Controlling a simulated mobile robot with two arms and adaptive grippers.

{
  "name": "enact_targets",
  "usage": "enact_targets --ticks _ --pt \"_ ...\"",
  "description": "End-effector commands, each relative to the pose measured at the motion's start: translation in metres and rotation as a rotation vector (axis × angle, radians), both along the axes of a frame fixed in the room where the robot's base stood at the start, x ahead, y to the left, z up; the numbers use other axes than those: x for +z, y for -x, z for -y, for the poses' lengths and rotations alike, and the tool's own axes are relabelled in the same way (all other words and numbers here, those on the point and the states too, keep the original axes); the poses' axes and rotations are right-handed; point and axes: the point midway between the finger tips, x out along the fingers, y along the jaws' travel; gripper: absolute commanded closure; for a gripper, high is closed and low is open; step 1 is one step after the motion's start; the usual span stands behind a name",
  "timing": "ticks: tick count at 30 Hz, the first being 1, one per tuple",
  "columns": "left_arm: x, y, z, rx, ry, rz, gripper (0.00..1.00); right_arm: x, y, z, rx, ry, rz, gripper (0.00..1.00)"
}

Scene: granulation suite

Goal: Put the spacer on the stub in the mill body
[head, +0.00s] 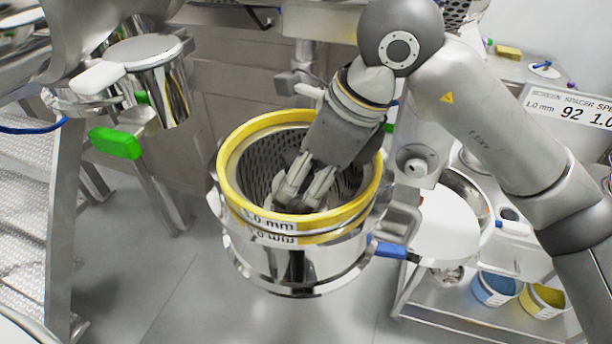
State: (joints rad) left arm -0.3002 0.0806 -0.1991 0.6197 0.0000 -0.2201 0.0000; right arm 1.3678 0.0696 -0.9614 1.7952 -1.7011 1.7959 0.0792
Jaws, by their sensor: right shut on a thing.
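The mill body (300,268) is a shiny steel drum in the middle of the head view. A yellow-rimmed perforated screen (236,143) sits in it, with a label ending in "0 mm" on the rim. My right gripper (303,200) reaches down inside the screen from the upper right. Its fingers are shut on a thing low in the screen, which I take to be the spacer. The fingers and front rim mostly hide the spacer and the stub, so I cannot tell whether they touch. My left gripper is not in view.
A blue-handled clamp (391,250) juts from the drum's right side. A steel trolley at the right holds a blue tub (493,290) and a yellow tub (542,300). A steel frame with a green handle (115,143) stands at left. Floor below the drum is clear.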

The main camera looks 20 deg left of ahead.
Motion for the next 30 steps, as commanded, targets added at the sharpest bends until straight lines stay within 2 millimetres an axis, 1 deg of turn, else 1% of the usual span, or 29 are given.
enact_targets --ticks 8,9,14,25,28,30 --pt "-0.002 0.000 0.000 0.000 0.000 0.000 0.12 0.000 0.000 0.000 0.000 -0.001 0.000 0.61" --pt "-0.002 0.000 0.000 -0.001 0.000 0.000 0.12 0.000 0.000 0.000 0.000 -0.001 0.000 0.31" --pt "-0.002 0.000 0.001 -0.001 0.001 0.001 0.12 0.000 0.000 0.000 0.000 0.000 0.000 0.10" --pt "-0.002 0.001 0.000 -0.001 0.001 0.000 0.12 0.001 0.000 0.000 0.000 0.000 0.000 0.09" --pt "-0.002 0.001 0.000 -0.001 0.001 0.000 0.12 0.008 0.000 0.003 -0.001 0.000 0.002 0.09" --pt "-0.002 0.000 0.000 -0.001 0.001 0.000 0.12 0.017 -0.001 0.007 -0.002 -0.001 0.002 0.09"
